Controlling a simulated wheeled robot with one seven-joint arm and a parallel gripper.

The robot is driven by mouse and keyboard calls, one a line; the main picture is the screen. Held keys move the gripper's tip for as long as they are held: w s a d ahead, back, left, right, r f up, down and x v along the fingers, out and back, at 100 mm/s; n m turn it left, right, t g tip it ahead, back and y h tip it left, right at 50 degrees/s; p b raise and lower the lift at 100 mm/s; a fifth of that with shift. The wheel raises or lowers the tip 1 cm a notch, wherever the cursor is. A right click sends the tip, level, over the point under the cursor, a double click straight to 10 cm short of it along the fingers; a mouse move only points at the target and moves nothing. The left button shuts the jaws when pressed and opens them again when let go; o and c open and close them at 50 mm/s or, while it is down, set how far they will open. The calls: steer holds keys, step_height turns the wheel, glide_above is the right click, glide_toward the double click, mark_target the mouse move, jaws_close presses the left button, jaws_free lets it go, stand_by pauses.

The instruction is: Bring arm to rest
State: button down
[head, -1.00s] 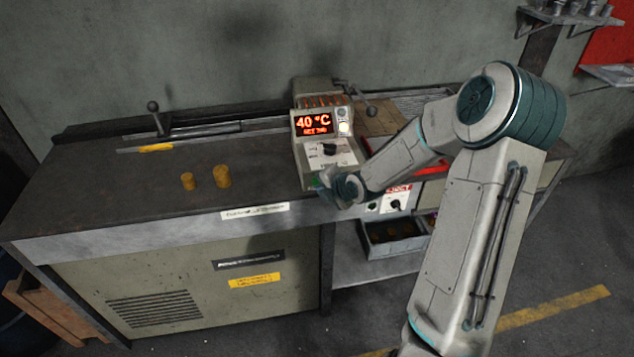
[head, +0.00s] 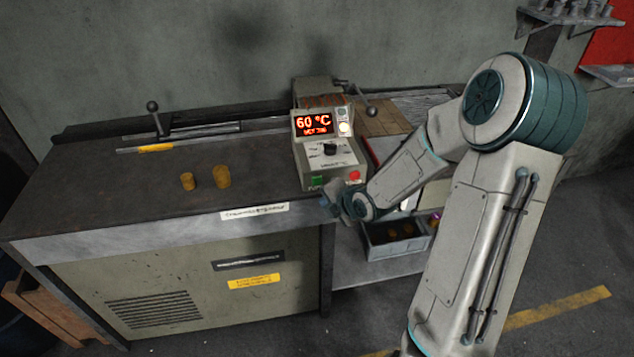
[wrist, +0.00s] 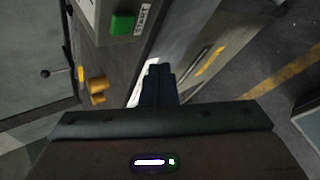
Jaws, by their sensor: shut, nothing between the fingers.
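My gripper (head: 328,205) is shut and empty in the head view, in front of the bench's front edge, just below the control box. In the wrist view its dark fingers (wrist: 158,85) are together, with the bench front behind them. My arm is bent at the elbow on the right of the head view. The control box (head: 327,150) has a lit red display reading 60 °C, a black knob, a green button (head: 317,181) and a red button (head: 354,176). The green button also shows in the wrist view (wrist: 123,24), apart from the fingers.
Two yellowish cylinders (head: 221,176) stand on the dark bench top (head: 110,185). A lever (head: 155,115) stands at the back left. A grey bin (head: 372,240) with dark pieces sits on a lower shelf. Open floor lies in front and right.

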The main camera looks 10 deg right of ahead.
stand_by(0.7)
steer(key=s+r+m+g+h, duration=0.2)
steer(key=s+r+m, duration=0.6)
steer(key=s+m, duration=0.4)
steer(key=s+r+m+g+h, duration=0.1)
steer(key=s+r+m+g, duration=0.2)
steer(key=s+r+m, duration=0.5)
steer(key=s+m, duration=0.4)
steer(key=s, duration=0.2)
steer(key=shift+a+r+m+g+h, duration=0.2)
steer(key=shift+a+m+g+h, duration=0.2)
